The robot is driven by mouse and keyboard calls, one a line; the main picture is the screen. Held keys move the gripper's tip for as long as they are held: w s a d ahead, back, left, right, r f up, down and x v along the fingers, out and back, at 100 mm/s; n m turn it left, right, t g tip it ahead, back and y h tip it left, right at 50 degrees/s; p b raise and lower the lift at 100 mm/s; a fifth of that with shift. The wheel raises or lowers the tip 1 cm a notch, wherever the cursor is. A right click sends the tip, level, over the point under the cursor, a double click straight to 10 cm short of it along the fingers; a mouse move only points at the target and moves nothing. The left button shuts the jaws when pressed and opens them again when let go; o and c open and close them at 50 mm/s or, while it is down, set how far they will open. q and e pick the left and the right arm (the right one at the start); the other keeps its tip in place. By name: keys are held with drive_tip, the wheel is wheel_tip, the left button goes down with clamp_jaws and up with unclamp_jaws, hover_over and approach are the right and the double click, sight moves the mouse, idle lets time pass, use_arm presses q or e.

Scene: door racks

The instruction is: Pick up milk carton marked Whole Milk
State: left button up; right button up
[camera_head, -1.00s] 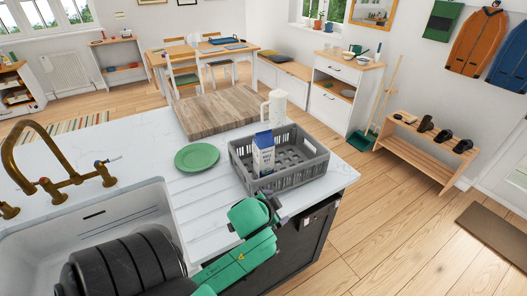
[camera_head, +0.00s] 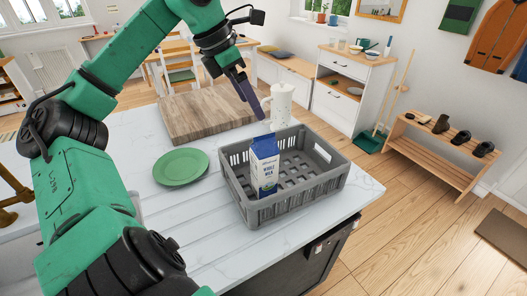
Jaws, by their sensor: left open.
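The milk carton (camera_head: 265,168) is white and blue with a dark blue top and the words "Whole Milk" on its front. It stands upright in the grey plastic crate (camera_head: 325,190), near the crate's left side, on the white counter. My left gripper (camera_head: 250,98) is above and behind the carton, up and left of it in the picture, apart from it. Its fingers point down and to the right, open, with nothing visible between them. My right gripper is not in view.
A white patterned jug (camera_head: 281,105) stands behind the crate, close to my left gripper. A green plate (camera_head: 181,167) lies left of the crate, and a wooden board (camera_head: 205,118) lies behind it. The counter's front strip is clear. The crate's walls surround the carton.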

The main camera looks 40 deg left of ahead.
use_arm(q)
drive_tip(key=p, duration=0.1)
hover_over(266, 139)
drive_tip(key=s, duration=0.2)
drive_tip(key=f, duration=0.5)
drive_tip(key=shift+a, duration=0.35)
drive_tip(key=p+x, duration=0.3)
drive_tip(key=x, duration=0.5)
drive_tip(key=shift+s+a+f+p, duration=0.1)
drive_tip(key=shift+a+f+p, duration=0.05)
drive_tip(key=shift+p, duration=0.25)
drive_tip(key=shift+f, duration=0.3)
clamp_jaws()
drive_tip(key=shift+r, duration=0.1)
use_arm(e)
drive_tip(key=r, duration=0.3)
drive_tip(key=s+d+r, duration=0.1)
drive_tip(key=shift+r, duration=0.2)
